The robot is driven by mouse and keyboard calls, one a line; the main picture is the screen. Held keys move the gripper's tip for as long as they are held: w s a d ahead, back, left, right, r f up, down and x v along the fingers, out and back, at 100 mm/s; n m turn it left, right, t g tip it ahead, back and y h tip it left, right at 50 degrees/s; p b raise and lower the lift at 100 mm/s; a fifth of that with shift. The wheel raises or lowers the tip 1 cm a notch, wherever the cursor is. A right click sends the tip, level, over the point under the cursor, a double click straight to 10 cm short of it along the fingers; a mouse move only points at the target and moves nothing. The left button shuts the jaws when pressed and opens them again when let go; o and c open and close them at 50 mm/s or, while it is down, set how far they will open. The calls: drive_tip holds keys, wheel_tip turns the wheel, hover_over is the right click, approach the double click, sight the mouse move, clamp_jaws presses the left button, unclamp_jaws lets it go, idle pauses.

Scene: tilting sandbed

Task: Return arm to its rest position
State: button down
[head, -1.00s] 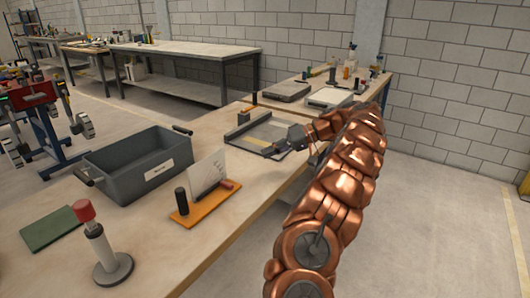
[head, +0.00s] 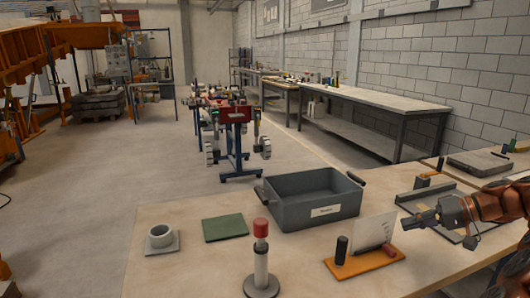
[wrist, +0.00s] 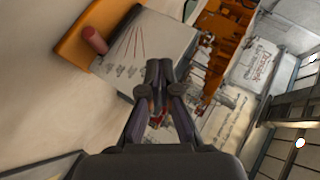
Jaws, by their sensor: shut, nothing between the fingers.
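My gripper (head: 408,230) is at the right of the head view, at the end of my copper-coloured arm, most of which is cut off by the right edge. It is above the wooden bench, just right of a white card on an orange base (head: 366,262). In the wrist view my gripper (wrist: 159,72) has its fingertips together with nothing between them. The white card (wrist: 150,45) and its orange base (wrist: 84,28) show beyond the fingers there. I cannot tell the exact gap between fingers and card.
A grey framed tray (head: 437,203) lies under my arm. Open floor (head: 110,165) is behind the bench.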

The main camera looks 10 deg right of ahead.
drive_tip(key=s+a+n+g+h, duration=0.1)
drive_tip(key=s+a+g, duration=0.1)
drive_tip(key=a, duration=0.7)
drive_tip(key=s+a+g, duration=0.2)
drive_tip(key=a, duration=0.7)
drive_tip(key=s+a+f+g+h, duration=0.2)
drive_tip(key=s+a+g+h, duration=0.1)
drive_tip(key=s+a, duration=0.6)
drive_tip(key=s+d+f+g+h, duration=0.1)
drive_tip(key=s+f+h, duration=0.3)
drive_tip(key=s, duration=0.8)
drive_tip(key=s+f+h, duration=0.3)
drive_tip(key=s+f, duration=0.2)
drive_tip(key=s, duration=0.6)
drive_tip(key=s+p+v, duration=0.1)
drive_tip(key=p+v, duration=0.6)
drive_tip(key=v, duration=0.1)
drive_tip(key=s+p+v, duration=0.2)
drive_tip(key=p+v, duration=0.6)
drive_tip(key=shift+w+r+t, duration=0.15)
drive_tip(key=shift+r+t, duration=0.25)
drive_tip(key=shift+d, duration=0.1)
